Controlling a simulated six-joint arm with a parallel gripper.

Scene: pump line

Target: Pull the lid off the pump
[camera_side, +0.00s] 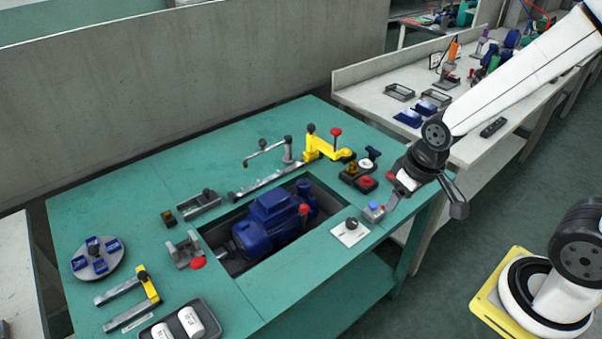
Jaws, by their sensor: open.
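The blue pump (256,236) sits in a rectangular opening in the green table. A blocky blue housing forms its top, and a red knob stands at its right side. I cannot make out which part is the lid or where its edge runs. My gripper (396,199) is at the right edge of the table, well to the right of the pump and apart from it. It is open, with its fingers small and partly hidden by the wrist. A small block with a blue top (374,209) is close to its left.
A yellow-handled clamp (326,147) and red and black switches (362,177) stand behind the opening. A white dial plate (350,231) lies right of it. A grey vise-like fixture (186,250), a round disc (98,258) and a tray (200,308) occupy the left side.

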